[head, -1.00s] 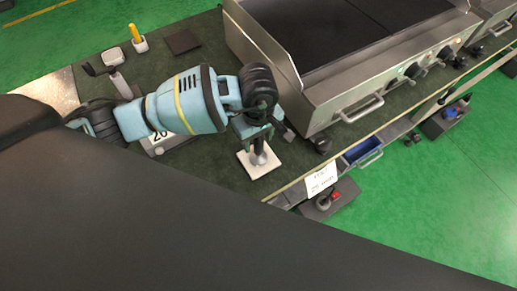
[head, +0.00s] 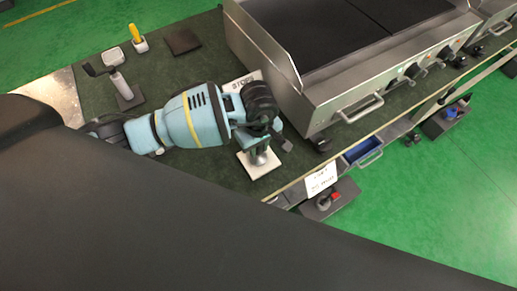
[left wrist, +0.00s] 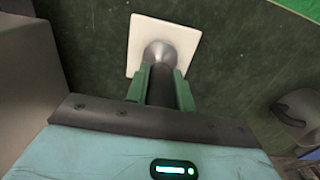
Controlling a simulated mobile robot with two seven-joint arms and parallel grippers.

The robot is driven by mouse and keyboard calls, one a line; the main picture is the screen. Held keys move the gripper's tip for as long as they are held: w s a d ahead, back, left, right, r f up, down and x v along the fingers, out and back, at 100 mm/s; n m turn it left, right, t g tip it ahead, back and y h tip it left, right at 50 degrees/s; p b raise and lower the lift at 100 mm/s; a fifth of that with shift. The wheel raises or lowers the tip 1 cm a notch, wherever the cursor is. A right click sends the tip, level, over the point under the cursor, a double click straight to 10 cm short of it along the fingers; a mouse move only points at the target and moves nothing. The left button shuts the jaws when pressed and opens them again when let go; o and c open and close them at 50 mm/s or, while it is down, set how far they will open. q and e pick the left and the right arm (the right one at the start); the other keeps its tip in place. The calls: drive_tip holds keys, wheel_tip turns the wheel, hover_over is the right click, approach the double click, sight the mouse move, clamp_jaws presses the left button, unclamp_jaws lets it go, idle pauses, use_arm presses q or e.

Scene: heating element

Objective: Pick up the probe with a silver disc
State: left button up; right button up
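The probe (left wrist: 160,52) stands with its silver end on a square white pad (left wrist: 139,40) and its dark handle towards my left gripper. The silver end also shows in the head view (head: 260,157), on the white pad (head: 252,170). My left gripper (left wrist: 162,88) has its green fingers on both sides of the dark handle, with no clear gap. In the head view my left gripper (head: 257,143) is low over the pad. The silver part is still at the pad; lift-off cannot be seen. My right gripper is not in view.
A steel griddle (head: 318,95) with knobs and a handle stands close to the right of my left gripper. Another handled tool stands on a dark base (head: 127,98) at the left. A yellow-handled tool (head: 135,34) and a dark square pad (head: 182,41) lie farther back.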

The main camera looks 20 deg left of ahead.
use_arm(q)
clamp_jaws()
drive_tip(key=shift+r, duration=0.45)
drive_tip(key=r, duration=0.1)
drive_tip(key=s+r, duration=0.1)
drive_tip(key=shift+a+r, duration=0.1)
drive_tip(key=shift+r, duration=0.25)
drive_tip(key=s+a+r, duration=0.1)
drive_tip(key=s, duration=1.4)
drive_tip(key=shift+a+r, duration=0.2)
drive_tip(key=shift+a, duration=0.15)
